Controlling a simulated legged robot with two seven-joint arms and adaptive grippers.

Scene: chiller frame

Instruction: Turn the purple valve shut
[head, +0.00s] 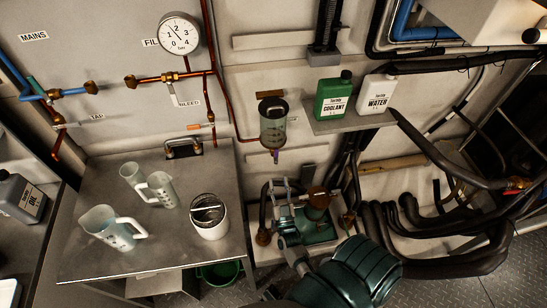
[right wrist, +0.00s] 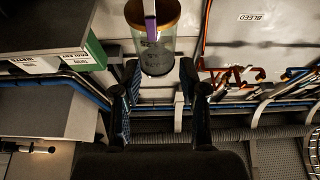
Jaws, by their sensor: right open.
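The purple valve (head: 275,155) is a small purple lever under the clear filter bowl (head: 272,128) on the wall. In the right wrist view the purple lever (right wrist: 150,20) shows at the top edge, in front of the bowl (right wrist: 155,55) and its brass-coloured end. My right gripper (head: 281,186) is below the bowl, pointing up toward it. Its two fingers (right wrist: 159,78) are spread apart in the right wrist view, with nothing between them. The lever appears clear of both fingers. My left gripper is not in view.
Right of the bowl, a shelf (head: 350,124) holds a green coolant bottle (head: 333,99) and a white water bottle (head: 377,94). Copper pipes and a gauge (head: 179,33) are at left. A metal table (head: 110,265) holds jugs and a canister (head: 209,216). Black hoses (head: 440,240) crowd the lower right.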

